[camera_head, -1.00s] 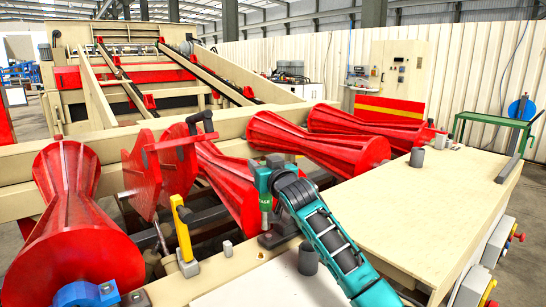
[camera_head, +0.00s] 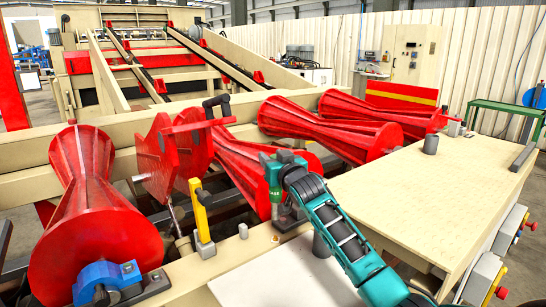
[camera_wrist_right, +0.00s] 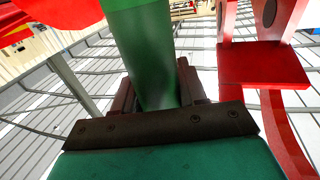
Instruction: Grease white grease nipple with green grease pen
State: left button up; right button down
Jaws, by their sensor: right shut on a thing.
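My right gripper (camera_head: 285,160) is shut on the green grease pen (camera_head: 273,188), which hangs roughly upright above the cream beam by the red rollers. In the right wrist view the green pen (camera_wrist_right: 150,55) stands between the dark fingers (camera_wrist_right: 158,92). Its lower end is hard to make out against the dark bracket in the head view. A small pale cylinder (camera_head: 243,231) stands on the beam, left of and nearer than the pen; it may be the white grease nipple, but I cannot tell for sure. The pen is apart from it. My left gripper is out of view.
A yellow lever (camera_head: 202,216) stands left of the pale cylinder. Red ribbed rollers (camera_head: 85,220) and a red bracket (camera_head: 160,160) with a black handle lie close by. A cream tabletop (camera_head: 420,190) at right is mostly clear, with a grey cylinder (camera_head: 430,145) near its far edge.

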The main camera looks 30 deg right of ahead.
jog(key=shift+f+b, duration=1.3)
jog(key=shift+f, duration=1.5)
jog(key=shift+f+b, duration=0.75)
jog(key=shift+f, duration=0.45)
jog(key=shift+p, duration=0.3)
jog(key=shift+r+p, duration=0.4)
jog(key=shift+r, duration=0.15)
jog(key=shift+f+b, duration=0.4)
jog(key=shift+f, duration=0.2)
jog(key=shift+r, duration=0.1)
jog(key=shift+r+p, duration=0.5)
jog(key=shift+p, duration=0.2)
jog(key=shift+f+b, duration=0.3)
jog(key=shift+f, duration=0.3)
